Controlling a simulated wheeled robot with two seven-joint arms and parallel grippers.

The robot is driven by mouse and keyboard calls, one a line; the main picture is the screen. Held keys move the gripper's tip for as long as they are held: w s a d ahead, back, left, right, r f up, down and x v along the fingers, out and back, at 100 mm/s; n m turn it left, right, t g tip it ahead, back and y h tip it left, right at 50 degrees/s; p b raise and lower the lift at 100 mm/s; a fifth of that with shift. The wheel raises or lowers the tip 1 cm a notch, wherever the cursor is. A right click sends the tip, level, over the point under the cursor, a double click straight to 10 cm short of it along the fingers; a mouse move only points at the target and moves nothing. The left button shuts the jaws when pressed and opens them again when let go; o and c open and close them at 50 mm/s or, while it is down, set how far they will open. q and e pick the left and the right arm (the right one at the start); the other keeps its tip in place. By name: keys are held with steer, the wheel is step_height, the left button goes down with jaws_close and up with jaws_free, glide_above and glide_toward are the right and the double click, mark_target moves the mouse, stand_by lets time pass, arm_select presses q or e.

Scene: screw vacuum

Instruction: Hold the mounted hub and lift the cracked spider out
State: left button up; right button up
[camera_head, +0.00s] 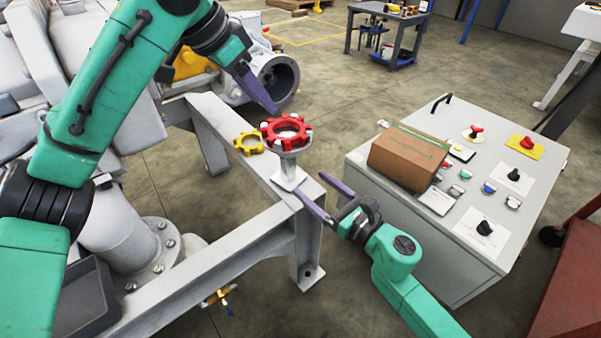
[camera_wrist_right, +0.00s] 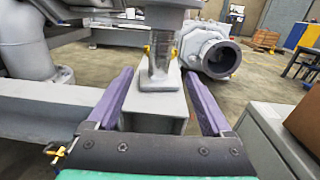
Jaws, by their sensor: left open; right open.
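The red cracked spider (camera_head: 287,127) sits on top of the mounted hub (camera_head: 288,148), whose pale jaws show between its lobes. The hub stands on a grey post with a square foot (camera_head: 288,178) on the steel frame. In the right wrist view, the post (camera_wrist_right: 163,60) rises upright ahead, and the spider is out of view. My right gripper (camera_head: 310,182) is open; its fingers (camera_wrist_right: 157,72) point toward the post from either side, low near its foot, without visible contact. My left gripper (camera_head: 274,109) is open above and just left of the spider, apart from it; one finger shows clearly.
A yellow spider (camera_head: 248,143) lies on the frame (camera_head: 245,165) left of the hub. A grey control cabinet (camera_head: 400,222) with a cardboard box (camera_head: 408,158), buttons and knobs stands to the right. A pipe flange (camera_head: 277,80) lies behind.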

mark_target(281, 159)
steer(key=x, duration=1.2)
steer(key=shift+w+a, duration=0.3)
jaws_close()
stand_by(0.5)
arm_select(q)
steer(key=shift+o, duration=1.2)
steer(key=w+r+n+g+y, duration=0.1)
steer(key=w+r+n+y, duration=0.1)
steer(key=w+r, duration=0.15)
steer(key=x, duration=0.4)
steer(key=a+x, duration=0.1)
steer(key=x, duration=0.6)
steer(key=shift+a+f, duration=0.1)
steer(key=shift+f, duration=0.4)
